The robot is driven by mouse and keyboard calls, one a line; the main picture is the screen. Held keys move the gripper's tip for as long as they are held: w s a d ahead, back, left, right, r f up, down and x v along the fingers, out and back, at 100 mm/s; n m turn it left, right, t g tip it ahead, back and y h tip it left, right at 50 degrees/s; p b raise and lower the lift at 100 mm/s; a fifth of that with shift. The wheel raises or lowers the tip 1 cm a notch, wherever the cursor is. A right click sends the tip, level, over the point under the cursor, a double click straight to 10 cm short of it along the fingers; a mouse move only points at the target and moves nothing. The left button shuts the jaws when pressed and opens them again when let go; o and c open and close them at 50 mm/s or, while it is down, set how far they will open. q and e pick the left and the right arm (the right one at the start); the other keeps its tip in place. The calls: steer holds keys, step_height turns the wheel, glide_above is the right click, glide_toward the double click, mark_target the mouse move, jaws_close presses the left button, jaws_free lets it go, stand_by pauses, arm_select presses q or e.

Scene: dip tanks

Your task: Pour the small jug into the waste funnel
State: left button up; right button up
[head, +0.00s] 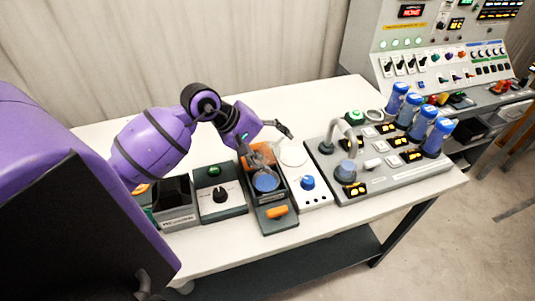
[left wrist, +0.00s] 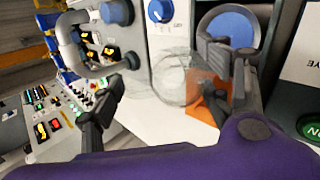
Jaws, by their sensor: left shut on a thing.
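My left gripper (head: 268,142) reaches in over the middle of the white table, at the back of the row of stations. In the left wrist view its two fingers (left wrist: 165,80) stand wide apart, with a clear, glass-like vessel (left wrist: 175,82) between them, which looks like the small jug. The vessel shows faintly in the head view (head: 293,154); its contents and tilt are hard to see. A round blue-filled dish (head: 265,182) sits in a dark station just in front of the gripper. I cannot tell which thing is the waste funnel. My right gripper is not in view.
A white panel with a blue knob (head: 307,183) stands right of the dish. A grey board (head: 385,180) with a curved pipe and several blue-capped jars is farther right. A station with a black knob (head: 220,195) stands left. The table's back edge is clear.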

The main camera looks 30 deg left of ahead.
arm_select(q)
steer(key=g+b, duration=0.1)
steer(key=g, duration=0.1)
steer(key=f+n+g+h+b, duration=0.1)
steer(key=shift+w+a+f+n+g, duration=0.1)
steer(key=shift+w+a+n+g, duration=0.1)
steer(key=shift+w+n+g, duration=0.15)
steer(key=shift+r+n+g+h+b, duration=0.35)
steer(key=shift+g+h+b, duration=0.25)
steer(key=shift+g, duration=0.45)
steer(key=shift+r+g+b, duration=0.15)
steer(key=shift+g+b, duration=0.25)
steer(key=shift+g, duration=0.1)
steer(key=shift+s+d+r+n+g+h+b, duration=0.1)
steer(key=shift+d+r+n+g+h+b, duration=0.05)
steer(key=shift+r+n+g+h+b, duration=0.45)
steer(key=shift+s+r, duration=0.1)
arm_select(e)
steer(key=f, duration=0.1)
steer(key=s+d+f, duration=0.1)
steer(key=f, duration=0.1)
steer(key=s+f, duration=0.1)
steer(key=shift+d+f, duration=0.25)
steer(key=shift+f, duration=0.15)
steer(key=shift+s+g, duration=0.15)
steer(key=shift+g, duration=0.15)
